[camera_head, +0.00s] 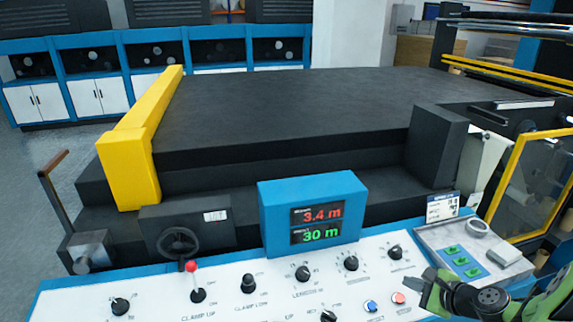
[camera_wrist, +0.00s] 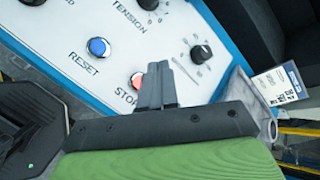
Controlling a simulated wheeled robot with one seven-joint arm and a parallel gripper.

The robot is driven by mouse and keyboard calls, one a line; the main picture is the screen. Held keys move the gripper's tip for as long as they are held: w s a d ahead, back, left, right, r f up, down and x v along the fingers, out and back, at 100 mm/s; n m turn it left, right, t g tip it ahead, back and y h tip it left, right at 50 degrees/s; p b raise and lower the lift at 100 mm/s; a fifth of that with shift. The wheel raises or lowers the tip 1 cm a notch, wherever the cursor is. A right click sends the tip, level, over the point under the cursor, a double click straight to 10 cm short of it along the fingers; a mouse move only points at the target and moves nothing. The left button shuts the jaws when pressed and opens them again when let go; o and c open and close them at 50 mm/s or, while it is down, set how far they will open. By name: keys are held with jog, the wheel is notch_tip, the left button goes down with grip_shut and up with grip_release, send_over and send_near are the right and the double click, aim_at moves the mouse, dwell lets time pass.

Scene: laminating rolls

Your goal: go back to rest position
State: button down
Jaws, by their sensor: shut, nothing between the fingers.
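My gripper (camera_head: 430,291) is at the lower right in the head view, over the right end of the white control panel (camera_head: 230,290). In the wrist view my gripper (camera_wrist: 157,85) has its two fingers together, with nothing between them. Its fingertips appear beside the red STOP button (camera_wrist: 137,80), partly covering it. The blue RESET button (camera_wrist: 98,47) shows to the left of it. In the head view the red button (camera_head: 398,298) and blue button (camera_head: 371,306) lie just left of my gripper. I cannot tell whether the fingers touch the panel.
A blue display box (camera_head: 312,215) reading 3.4 m and 30 m stands behind the panel. A lever with a red knob (camera_head: 191,267) and several black knobs rise from the panel. A grey tray (camera_head: 465,250) with green pieces and a tape roll (camera_head: 478,227) lies at right.

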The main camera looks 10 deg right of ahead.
jog(key=s+a+r+n+g, duration=0.1)
jog(key=a+r+n+g, duration=0.1)
jog(key=a+r+n, duration=0.35)
jog(key=s+a+r+n+g, duration=0.1)
jog(key=a+r+n+g, duration=0.2)
jog(key=a+n, duration=0.6)
jog(key=s+a+r+n+h, duration=0.1)
jog(key=s+a+r+n, duration=0.2)
jog(key=s, duration=0.5)
jog(key=s+a+r+n+h, duration=0.1)
jog(key=s+a+r+n, duration=0.2)
jog(key=s+a+n, duration=0.3)
jog(key=s+a, duration=0.2)
jog(key=shift+s+a+r, duration=0.2)
jog(key=shift+s+r, duration=0.15)
jog(key=shift+s, duration=0.05)
jog(key=shift+n, duration=0.25)
jog(key=c, duration=1.8)
grip_release()
